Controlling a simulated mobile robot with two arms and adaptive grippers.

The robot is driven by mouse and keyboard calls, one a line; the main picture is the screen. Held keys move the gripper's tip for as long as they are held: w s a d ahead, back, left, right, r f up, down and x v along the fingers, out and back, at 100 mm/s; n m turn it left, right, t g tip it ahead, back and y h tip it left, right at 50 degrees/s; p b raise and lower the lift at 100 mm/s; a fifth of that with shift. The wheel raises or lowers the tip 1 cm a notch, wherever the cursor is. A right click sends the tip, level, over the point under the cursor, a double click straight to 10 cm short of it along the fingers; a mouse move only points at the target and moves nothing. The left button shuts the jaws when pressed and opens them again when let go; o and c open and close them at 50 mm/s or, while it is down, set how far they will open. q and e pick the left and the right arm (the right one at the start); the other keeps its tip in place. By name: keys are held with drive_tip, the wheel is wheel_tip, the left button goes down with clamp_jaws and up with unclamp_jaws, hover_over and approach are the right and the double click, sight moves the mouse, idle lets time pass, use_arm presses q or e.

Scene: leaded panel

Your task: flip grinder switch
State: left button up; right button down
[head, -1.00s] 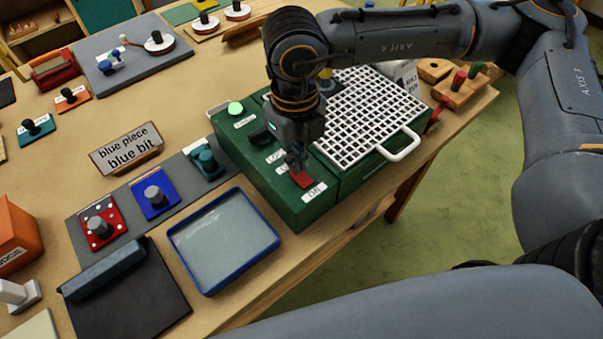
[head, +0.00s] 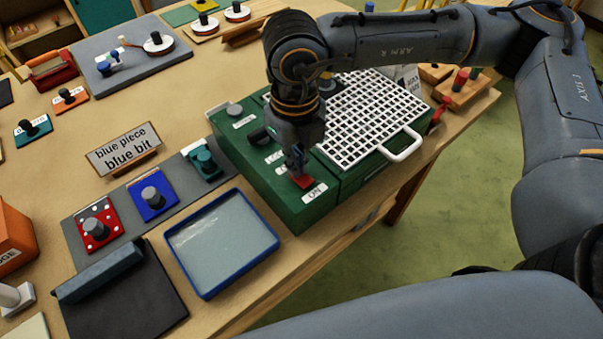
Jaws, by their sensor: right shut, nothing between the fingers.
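The green grinder (head: 262,185) stands at the table's right edge with a white grid on top. Its red switch (head: 301,182) is on the front panel beside an "ON" label. My right gripper (head: 298,173) is shut and empty, pointing down with its fingertips at the switch; I cannot tell if they touch it. The fingers hide part of the switch, so its tilt is unclear. A round lamp (head: 234,110) on the panel's far left is grey and unlit. My left gripper is not in view.
A black knob (head: 262,136) sits on the same panel, and a white handle (head: 402,146) sticks out at the grinder's right. A blue-rimmed tray (head: 222,243) lies close in front. Coloured blocks with knobs, such as a blue one (head: 153,207), stand to the left.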

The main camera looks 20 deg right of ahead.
drive_tip(key=shift+r+p, duration=1.2)
drive_tip(key=shift+r, duration=2.35)
drive_tip(key=shift+f, duration=0.1)
